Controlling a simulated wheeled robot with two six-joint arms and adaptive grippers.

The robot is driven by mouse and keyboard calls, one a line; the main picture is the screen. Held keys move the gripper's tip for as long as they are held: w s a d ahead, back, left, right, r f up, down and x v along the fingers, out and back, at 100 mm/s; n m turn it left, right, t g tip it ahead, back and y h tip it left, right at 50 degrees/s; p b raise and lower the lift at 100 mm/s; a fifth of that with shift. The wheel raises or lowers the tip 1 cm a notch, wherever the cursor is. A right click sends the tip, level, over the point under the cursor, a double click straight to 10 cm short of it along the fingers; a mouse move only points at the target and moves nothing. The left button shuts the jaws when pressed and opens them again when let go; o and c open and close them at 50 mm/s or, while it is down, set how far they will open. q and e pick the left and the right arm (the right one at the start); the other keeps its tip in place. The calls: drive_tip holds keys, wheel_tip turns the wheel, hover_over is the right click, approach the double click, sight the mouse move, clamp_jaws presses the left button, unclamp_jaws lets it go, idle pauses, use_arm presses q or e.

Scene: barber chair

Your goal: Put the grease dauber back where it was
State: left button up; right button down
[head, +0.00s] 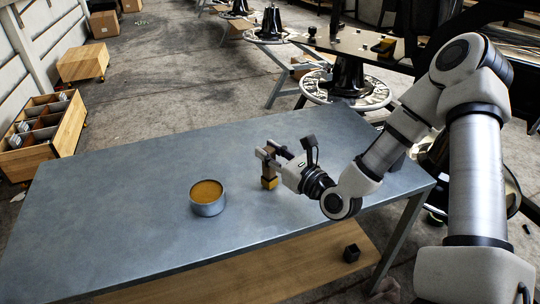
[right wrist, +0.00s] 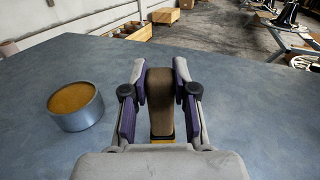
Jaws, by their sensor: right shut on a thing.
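The grease dauber has a brown block-like handle and a yellow lower end (head: 269,183). It is upright over the right half of the blue-grey table top (head: 120,195). My right gripper (head: 267,156) is shut on its handle, and in the right wrist view the dauber (right wrist: 160,95) stands between the two purple-padded fingers (right wrist: 160,78). I cannot tell whether its lower end touches the table. A round metal tin of orange-yellow grease (head: 207,198) stands on the table to the left of the dauber, apart from it. It also shows in the right wrist view (right wrist: 76,107). My left gripper is not in view.
The table top is otherwise clear around the tin and dauber. A wooden shelf (head: 235,277) below carries a small dark cube (head: 351,253). Wooden crates (head: 40,132) stand on the floor at left. A dark pedestal with a round ornate base (head: 349,88) stands behind the table.

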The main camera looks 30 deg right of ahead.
drive_tip(key=shift+s+a+f, duration=0.15)
drive_tip(key=shift+f, duration=0.05)
drive_tip(key=c, duration=0.9)
unclamp_jaws()
drive_tip(key=shift+f, duration=0.1)
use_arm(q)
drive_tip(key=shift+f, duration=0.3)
use_arm(e)
drive_tip(key=shift+s+p, duration=0.4)
drive_tip(key=shift+s, duration=0.1)
drive_tip(key=s, duration=0.1)
drive_tip(key=s+p, duration=0.1)
drive_tip(key=s+d+p, duration=0.1)
drive_tip(key=s, duration=0.1)
drive_tip(key=shift+s+r, duration=0.1)
drive_tip(key=shift+r, duration=0.2)
use_arm(q)
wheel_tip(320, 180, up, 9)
drive_tip(key=p, duration=0.6)
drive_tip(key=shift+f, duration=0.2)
use_arm(e)
drive_tip(key=s, duration=0.4)
drive_tip(key=s+d+f, duration=0.1)
drive_tip(key=s, duration=0.1)
drive_tip(key=shift+s, duration=0.3)
